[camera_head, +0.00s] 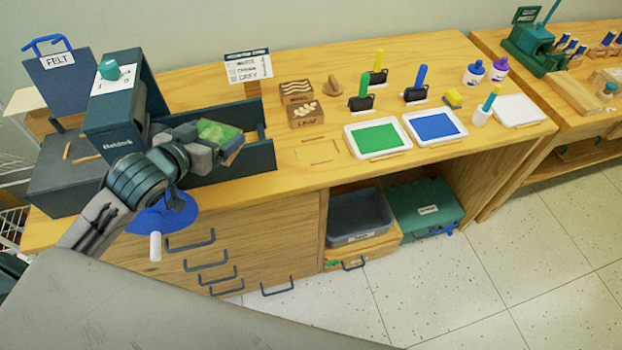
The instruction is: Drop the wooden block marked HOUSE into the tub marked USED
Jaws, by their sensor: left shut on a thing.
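My right gripper is not in view.
The teal box's front wall (246,161) stands below the block. A green case (428,207) is right of the tub. The worktop overhangs the shelf.

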